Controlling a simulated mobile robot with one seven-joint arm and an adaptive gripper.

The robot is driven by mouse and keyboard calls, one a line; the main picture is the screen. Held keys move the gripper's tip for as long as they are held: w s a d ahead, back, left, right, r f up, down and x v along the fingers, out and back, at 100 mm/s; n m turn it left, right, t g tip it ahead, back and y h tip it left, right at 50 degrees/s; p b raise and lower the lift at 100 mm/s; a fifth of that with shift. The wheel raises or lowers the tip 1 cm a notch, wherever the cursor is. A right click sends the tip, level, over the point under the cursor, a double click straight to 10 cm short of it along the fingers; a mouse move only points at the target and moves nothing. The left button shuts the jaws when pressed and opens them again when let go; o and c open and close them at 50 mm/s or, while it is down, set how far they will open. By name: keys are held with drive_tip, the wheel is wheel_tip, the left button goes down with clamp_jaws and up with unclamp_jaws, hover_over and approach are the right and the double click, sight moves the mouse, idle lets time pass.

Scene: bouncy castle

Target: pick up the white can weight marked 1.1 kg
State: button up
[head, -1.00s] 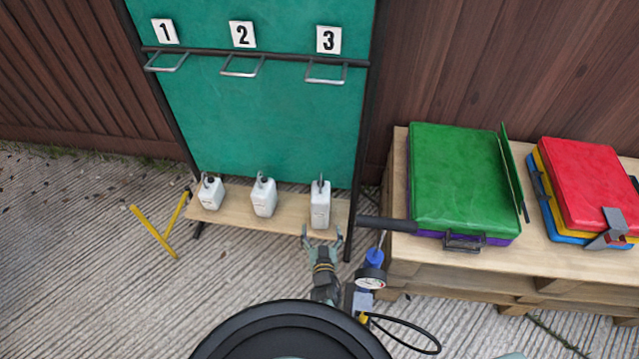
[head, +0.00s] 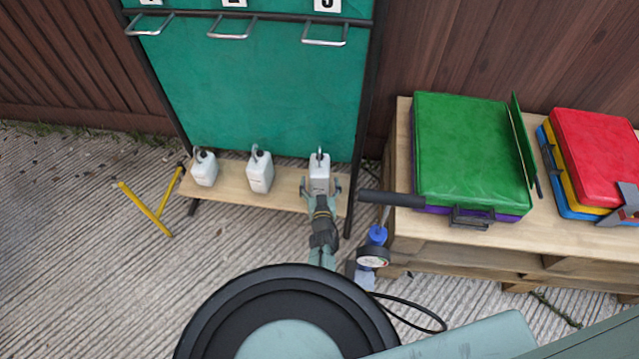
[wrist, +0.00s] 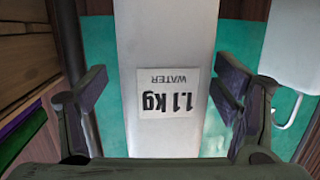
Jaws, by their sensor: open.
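The white can weight marked 1.1 kg (head: 319,166) stands upright at the right end of the wooden shelf, with a hook on top. In the wrist view its front face (wrist: 165,50) fills the middle, and its label "1.1 kg WATER" appears upside down. My gripper (head: 321,187) is open in front of the can. In the wrist view its fingers (wrist: 160,95) stand one on each side of the can, with a gap visible on both sides. The can's lower part is hidden by my gripper in the head view.
Two other white cans, the middle one (head: 260,171) and the left one (head: 204,168), stand on the shelf (head: 232,185). A green panel with metal hooks (head: 324,40) rises behind. A pump (head: 374,245) and a pallet (head: 410,255) with coloured cases lie to the right.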

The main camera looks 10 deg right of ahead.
drive_tip(key=b+x, duration=0.1)
drive_tip(key=x, duration=0.1)
drive_tip(key=shift+w+f, duration=0.15)
drive_tip(key=shift+w, duration=0.2)
clamp_jaws()
drive_tip(key=shift+r, duration=0.25)
idle(0.7)
